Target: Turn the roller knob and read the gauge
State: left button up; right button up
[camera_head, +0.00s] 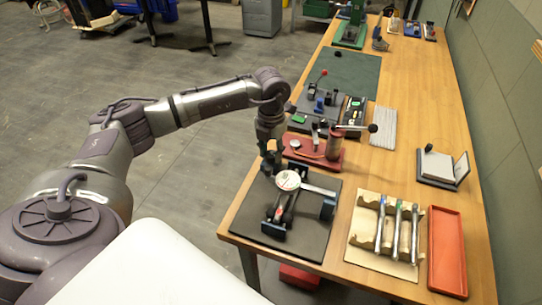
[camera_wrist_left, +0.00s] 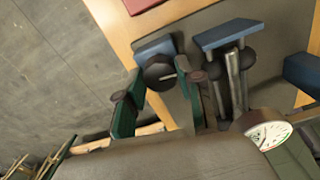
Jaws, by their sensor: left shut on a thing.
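The roller device (camera_head: 290,207) stands on a dark mat (camera_head: 246,214) at the near left of the wooden table. Its round white gauge (camera_head: 288,180) faces up in the head view and also shows in the left wrist view (camera_wrist_left: 268,130); the dial is too small to read. The dark round roller knob (camera_wrist_left: 160,72) has a pale line on it. My left gripper (camera_head: 267,167) reaches down at the device's far left end. In the left wrist view its fingers (camera_wrist_left: 158,86) are on both sides of the knob, shut on it. The head view does not show the knob clearly.
A red-based fixture (camera_head: 329,158) stands just beyond the mat. A beige rack (camera_head: 353,251) with several metal tools and a red tray (camera_head: 447,262) lie to the right. A small box with an open lid (camera_head: 441,180) is near the wall. The table's left edge is close.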

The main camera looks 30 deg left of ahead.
aim_at(271, 154)
pick_arm(q)
jog(key=shift+m, duration=0.3)
jog(key=o, duration=1.2)
jog(key=shift+c, duration=0.2)
jog(key=shift+r, duration=0.15)
notch_tip(271, 154, up, 12)
